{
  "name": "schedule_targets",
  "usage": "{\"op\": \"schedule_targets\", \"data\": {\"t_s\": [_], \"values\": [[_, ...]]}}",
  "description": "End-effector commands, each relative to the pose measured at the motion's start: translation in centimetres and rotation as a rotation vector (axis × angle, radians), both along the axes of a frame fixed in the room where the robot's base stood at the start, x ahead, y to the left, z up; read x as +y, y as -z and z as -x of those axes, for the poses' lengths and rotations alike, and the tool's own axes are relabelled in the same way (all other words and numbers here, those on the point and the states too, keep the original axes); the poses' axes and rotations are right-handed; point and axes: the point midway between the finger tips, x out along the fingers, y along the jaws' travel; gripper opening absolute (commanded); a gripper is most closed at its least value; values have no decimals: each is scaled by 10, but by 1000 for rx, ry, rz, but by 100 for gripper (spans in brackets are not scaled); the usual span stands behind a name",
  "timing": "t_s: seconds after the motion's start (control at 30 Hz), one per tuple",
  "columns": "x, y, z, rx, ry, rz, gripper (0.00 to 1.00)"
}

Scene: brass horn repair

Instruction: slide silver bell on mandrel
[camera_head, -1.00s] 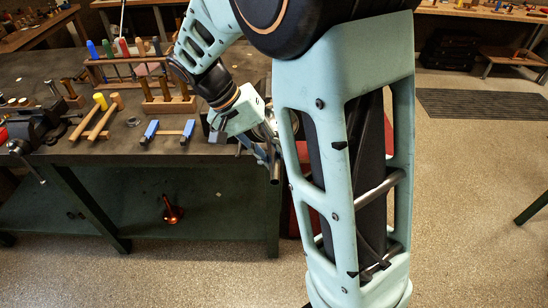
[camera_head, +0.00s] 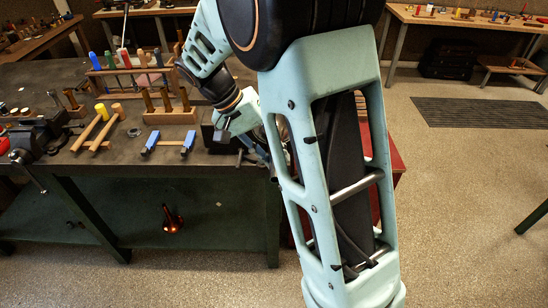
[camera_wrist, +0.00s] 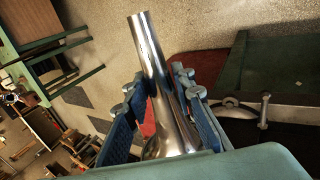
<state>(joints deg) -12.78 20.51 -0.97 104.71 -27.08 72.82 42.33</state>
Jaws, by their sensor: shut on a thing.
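The silver bell (camera_wrist: 151,48) stands out between the fingers in the wrist view, its narrow tube pointing away from my gripper and its wider end near the palm. My gripper (camera_wrist: 160,92) is shut on it, with blue pads on both sides of the tube. In the head view my gripper (camera_head: 262,152) is beside the right end of the workbench (camera_head: 160,190), and my arm hides most of the bell. I cannot clearly make out the mandrel in either view.
The bench holds a vise (camera_head: 38,138) at left, tool racks (camera_head: 170,115) and a blue-ended holder (camera_head: 168,143). A red cabinet (camera_head: 396,160) stands behind my arm. The floor (camera_head: 450,220) at right is clear.

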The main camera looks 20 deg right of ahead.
Motion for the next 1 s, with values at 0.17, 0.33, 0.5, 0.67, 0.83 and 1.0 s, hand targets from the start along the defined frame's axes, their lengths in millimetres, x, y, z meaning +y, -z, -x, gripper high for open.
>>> {"op": "schedule_targets", "data": {"t_s": [0.17, 0.33, 0.5, 0.67, 0.83, 1.0], "values": [[-3, -1, -7, 1, 1, 1, 0], [-5, -1, -14, 0, 1, 0, 0], [-6, -1, -20, 0, 0, 0, 0], [-7, 0, -23, -1, -1, 0, 28], [-7, 0, -23, 0, 0, 0, 44], [-7, 0, -23, 0, 0, 0, 44]]}}
